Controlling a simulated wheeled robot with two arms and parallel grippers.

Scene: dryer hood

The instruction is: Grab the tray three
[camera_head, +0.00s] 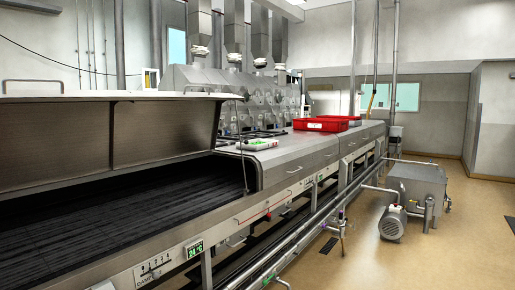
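Red trays (321,124) sit on top of the long steel dryer hood, right of the picture's middle and some way off. One stands in front, with a small white label on its side. Another red tray (347,120) shows just behind it to the right. I cannot tell which of them is tray three. Neither of my grippers is in view.
The dryer (290,160) runs from the near left into the distance, its raised lid (110,140) open over a dark conveyor belt (110,210). A white-and-green item (259,144) lies on the hood. A steel tank (417,182) and motor (392,223) stand right. Tan floor (450,250) is clear.

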